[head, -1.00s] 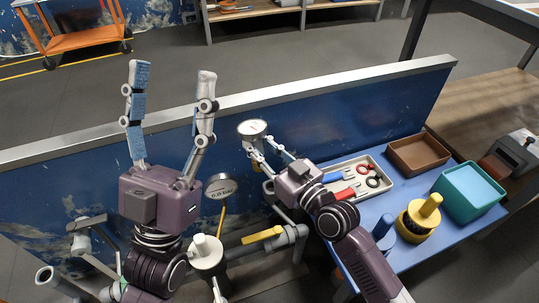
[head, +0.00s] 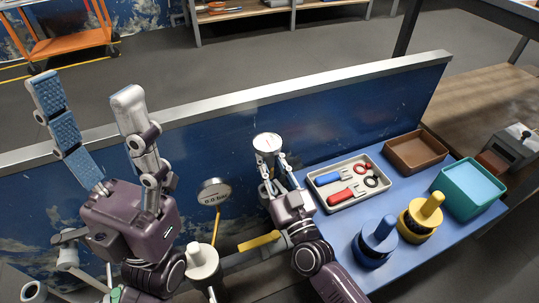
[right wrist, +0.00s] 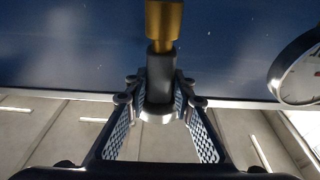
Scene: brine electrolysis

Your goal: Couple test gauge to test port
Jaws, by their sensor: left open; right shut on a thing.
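The test gauge (head: 267,143), with a round white dial, is in my right gripper (head: 269,162) in front of the blue panel. In the right wrist view my right gripper (right wrist: 158,105) is shut on a dark grey stem (right wrist: 161,78). A brass cylinder (right wrist: 164,20) is in line with this stem. I cannot tell whether the brass belongs to the gauge or the test port. The port cannot be made out clearly behind my right fingers. My left gripper (head: 84,92) is open and empty, raised at the left with its fingers wide apart.
A fixed gauge reading 0.0 bar (head: 214,192) stands left of my right gripper. A yellow handle (head: 260,241) and white-topped fitting (head: 202,260) are below. On the blue table are a tool tray (head: 333,206), brown bin (head: 417,152), teal bin (head: 469,188), and blue (head: 376,243) and yellow (head: 421,217) knobbed pieces.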

